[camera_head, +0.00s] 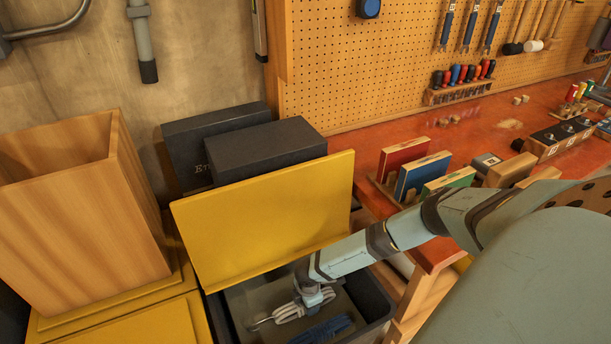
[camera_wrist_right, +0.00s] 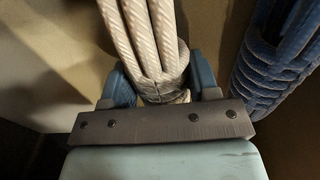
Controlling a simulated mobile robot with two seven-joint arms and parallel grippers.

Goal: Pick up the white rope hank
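The white rope hank (camera_head: 290,312) is inside the dark open bin (camera_head: 378,304) at the bottom middle of the head view. My right gripper (camera_head: 314,296) reaches down into the bin from the right and meets the hank at its right end. In the right wrist view the hank (camera_wrist_right: 150,35) runs between the two blue fingers of my right gripper (camera_wrist_right: 162,82), which press on both sides of its bound part. I cannot tell whether the hank touches the bin floor. My left gripper is not in view.
A blue rope hank (camera_head: 322,330) lies close beside the white one, also in the right wrist view (camera_wrist_right: 275,60). A raised yellow lid (camera_head: 265,215) stands behind the bin. A wooden box (camera_head: 80,215) is at left, a red workbench (camera_head: 470,130) at right.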

